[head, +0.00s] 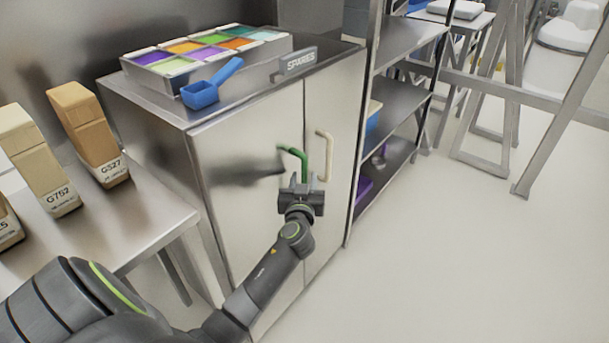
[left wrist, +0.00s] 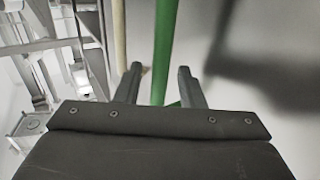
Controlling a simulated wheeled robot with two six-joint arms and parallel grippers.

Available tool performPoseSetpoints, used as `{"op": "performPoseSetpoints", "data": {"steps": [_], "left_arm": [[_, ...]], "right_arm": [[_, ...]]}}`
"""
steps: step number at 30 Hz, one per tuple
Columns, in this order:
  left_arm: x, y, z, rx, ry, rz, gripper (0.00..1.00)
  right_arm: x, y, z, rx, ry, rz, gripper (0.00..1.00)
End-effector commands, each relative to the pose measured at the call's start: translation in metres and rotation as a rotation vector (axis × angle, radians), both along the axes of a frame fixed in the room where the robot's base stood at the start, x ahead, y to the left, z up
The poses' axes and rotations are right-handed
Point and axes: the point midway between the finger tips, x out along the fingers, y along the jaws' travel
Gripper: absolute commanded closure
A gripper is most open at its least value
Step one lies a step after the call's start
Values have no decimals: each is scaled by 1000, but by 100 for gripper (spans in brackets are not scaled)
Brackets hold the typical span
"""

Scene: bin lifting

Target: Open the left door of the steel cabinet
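The steel cabinet's left door (head: 235,150) is shut. Its green handle (head: 303,163) stands near the seam with the right door (head: 342,110), which is also shut and has a cream handle (head: 324,155). My left gripper (head: 303,182) is at the lower part of the green handle, fingers pointing toward the door. In the left wrist view its two fingers (left wrist: 158,72) are open, with the green handle (left wrist: 164,45) between them in the picture. I see gaps on both sides; I cannot tell how deep it sits. The cream handle (left wrist: 119,35) passes left of it. My right gripper is not in view.
On the cabinet top are a tray of coloured compartments (head: 272,72), a blue scoop (head: 205,93) and a SPARES sign (head: 299,62). A steel table (head: 150,215) with labelled blocks stands left. Metal shelving (head: 400,100) adjoins the right side.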

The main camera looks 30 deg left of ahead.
Motion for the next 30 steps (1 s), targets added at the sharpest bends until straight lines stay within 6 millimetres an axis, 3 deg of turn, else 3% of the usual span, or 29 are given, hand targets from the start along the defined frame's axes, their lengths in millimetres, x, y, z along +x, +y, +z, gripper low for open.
{"op": "performPoseSetpoints", "data": {"steps": [6, 15, 24, 30], "left_arm": [[14, 8, 0, 1, 0, 0, 64], [16, 9, 0, -1, 0, 0, 64], [16, 9, 0, 0, 0, 0, 100], [16, 9, 0, 0, 1, 0, 100]], "right_arm": [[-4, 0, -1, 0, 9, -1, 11], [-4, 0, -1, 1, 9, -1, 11], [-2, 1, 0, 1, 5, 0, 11], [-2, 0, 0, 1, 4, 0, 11]]}}
